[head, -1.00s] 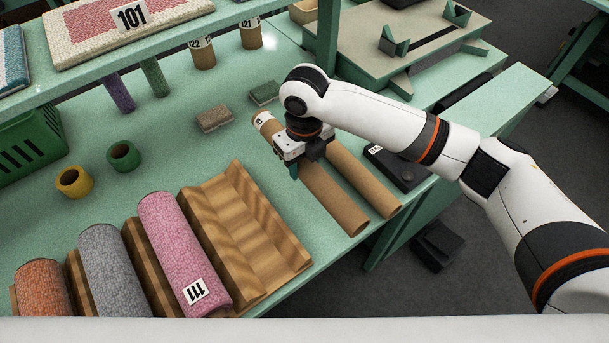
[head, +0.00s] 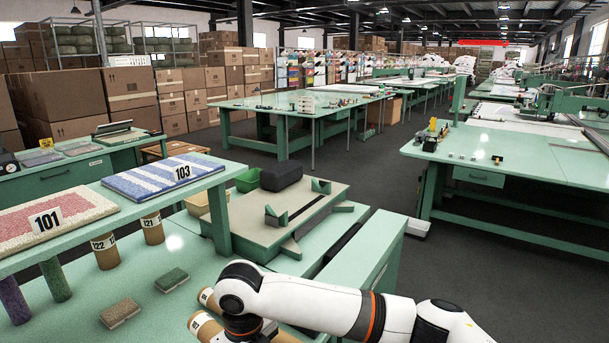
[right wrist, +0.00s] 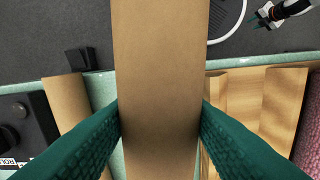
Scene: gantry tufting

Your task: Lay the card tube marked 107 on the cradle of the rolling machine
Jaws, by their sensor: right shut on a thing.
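My right gripper (right wrist: 160,128) is shut on a brown card tube (right wrist: 158,60), one finger on each side, in the right wrist view. No number shows on the tube there. In the head view two tube ends show beside my right wrist, a front one (head: 204,326) and a back one (head: 207,298); their marks cannot be read. The rolling machine (head: 255,222) stands behind, with green V-shaped cradle supports (head: 321,186) on its top, empty. My left gripper (right wrist: 262,18) shows small at the top right of the right wrist view; its jaw state is unclear.
A second tube (right wrist: 66,110) lies left of the held one in the wrist view. A wooden rack (right wrist: 255,105) is on the right. Two small carpet blocks (head: 120,313) lie on the bench. A shelf with sample 101 (head: 45,219) and tubes 121 and 122 (head: 105,250) is at left.

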